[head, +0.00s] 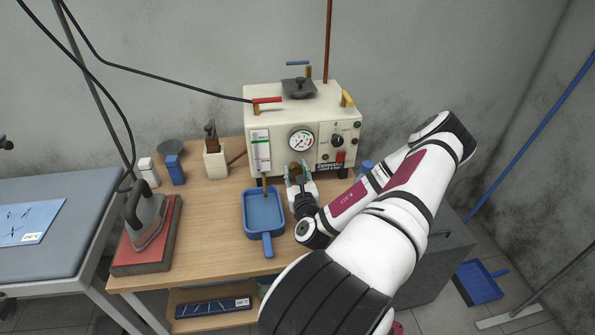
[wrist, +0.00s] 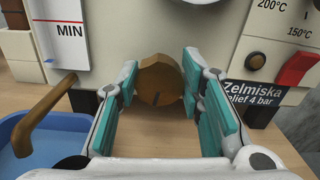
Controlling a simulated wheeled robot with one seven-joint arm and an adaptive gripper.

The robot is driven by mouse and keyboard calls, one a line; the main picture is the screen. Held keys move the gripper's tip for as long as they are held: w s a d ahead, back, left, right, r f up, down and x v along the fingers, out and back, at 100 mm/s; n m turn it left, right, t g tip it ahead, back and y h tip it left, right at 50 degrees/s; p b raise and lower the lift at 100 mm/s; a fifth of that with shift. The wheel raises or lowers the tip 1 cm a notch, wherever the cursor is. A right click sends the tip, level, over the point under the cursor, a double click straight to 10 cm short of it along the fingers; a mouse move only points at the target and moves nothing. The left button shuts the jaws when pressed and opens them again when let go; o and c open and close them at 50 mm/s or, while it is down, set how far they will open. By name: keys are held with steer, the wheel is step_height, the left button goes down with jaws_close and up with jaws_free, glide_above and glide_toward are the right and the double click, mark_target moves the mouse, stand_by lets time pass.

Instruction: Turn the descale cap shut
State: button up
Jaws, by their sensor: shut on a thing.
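The descale cap (wrist: 160,83) is a round brown cap low on the front of the cream steam generator (head: 257,112). In the head view my gripper (head: 301,178) reaches the lower front of the generator, and the brown cap (head: 296,168) shows between the fingers. I cannot tell from the picture whether the cap is fully seated.
A brown drain spout (wrist: 45,105) sticks out left of my gripper, above a blue pan (head: 263,213). A red switch (wrist: 297,70) is close on the right. An iron (head: 148,221) stands on a red pad at the left. A hot-looking gauge face (head: 301,140) sits above.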

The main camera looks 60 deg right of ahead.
steer(key=m+p, duration=0.2)
steer(key=m, duration=0.2)
steer(key=shift+s, duration=0.1)
steer(key=m+p, duration=0.1)
steer(key=m, duration=0.3)
steer(key=shift+d, duration=0.1)
steer(key=m+p, duration=0.1)
steer(key=m, duration=0.3)
steer(key=shift+s+m, duration=0.1)
steer(key=shift+m, duration=0.2)
steer(key=m+p, duration=0.1)
steer(key=m, duration=0.3)
steer(key=shift+f+m, duration=0.15)
steer(key=shift+m, duration=0.15)
steer(key=m+p, duration=0.1)
steer(key=m, duration=0.3)
steer(key=shift+f+m+p, duration=0.1)
steer(key=shift+m+p, duration=0.2)
steer(key=m+p, duration=0.1)
steer(key=m, duration=0.3)
steer(key=shift+f, duration=0.1)
steer(key=shift+f+m+p, duration=0.1)
steer(key=shift+m+p, duration=0.5)
steer(key=shift+m, duration=3.5)
